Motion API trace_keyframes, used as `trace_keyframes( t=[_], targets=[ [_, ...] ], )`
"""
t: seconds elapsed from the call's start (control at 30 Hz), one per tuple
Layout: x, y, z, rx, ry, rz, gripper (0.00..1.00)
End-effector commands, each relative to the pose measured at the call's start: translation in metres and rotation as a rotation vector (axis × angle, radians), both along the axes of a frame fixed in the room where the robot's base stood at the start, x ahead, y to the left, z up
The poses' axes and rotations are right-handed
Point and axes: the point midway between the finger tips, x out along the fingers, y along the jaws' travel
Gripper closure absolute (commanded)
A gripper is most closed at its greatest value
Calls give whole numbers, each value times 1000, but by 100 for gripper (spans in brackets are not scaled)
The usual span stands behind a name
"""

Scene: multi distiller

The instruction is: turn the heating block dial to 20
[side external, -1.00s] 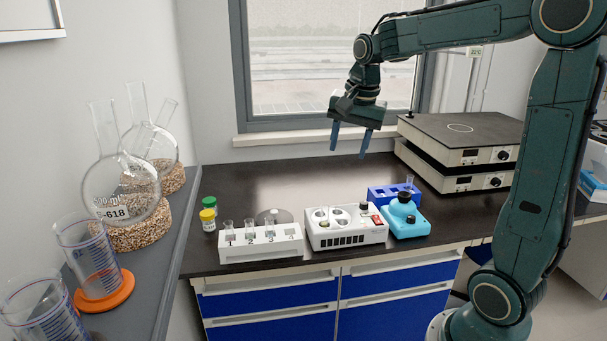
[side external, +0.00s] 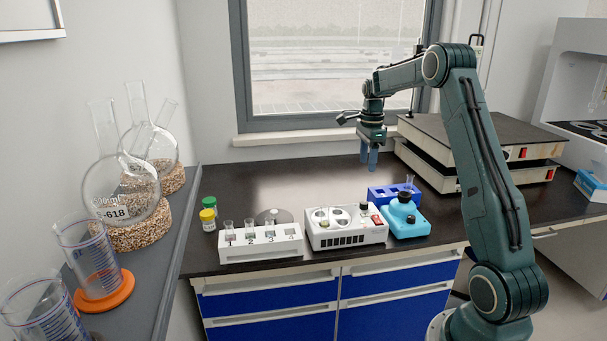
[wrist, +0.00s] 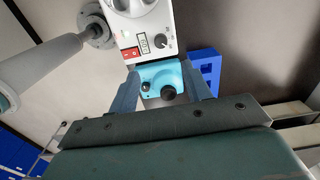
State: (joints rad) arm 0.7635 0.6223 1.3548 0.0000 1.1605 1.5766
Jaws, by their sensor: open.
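The heating block (side external: 345,228) is a white box with round wells, a red switch and a small dark dial (side external: 364,207) on its top right. In the wrist view the white block (wrist: 135,25) is at the top, with the dial (wrist: 162,45) right of the red switch. The dial's setting is too small to read. My gripper (side external: 369,168) is in the air above and behind the block, fingers pointing down. In the wrist view my gripper (wrist: 163,85) is open and empty, its fingers framing the turquoise mixer below, not touching the dial.
The turquoise mixer (side external: 404,222) with a black top stands just right of the block. A blue tube rack (side external: 380,196) is behind it. A white numbered tube rack (side external: 260,244) is left of the block. Stacked hot plates (side external: 485,147) stand at the back right.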

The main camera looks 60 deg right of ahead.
Motion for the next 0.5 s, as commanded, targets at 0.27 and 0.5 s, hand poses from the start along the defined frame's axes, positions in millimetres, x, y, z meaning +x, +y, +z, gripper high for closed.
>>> trace_keyframes(
  t=[0.27, 0.5],
  targets=[
    [-1, -4, -4, 4, 4, -18, 51],
    [-1, -3, -14, 4, 4, -17, 51]
  ],
)
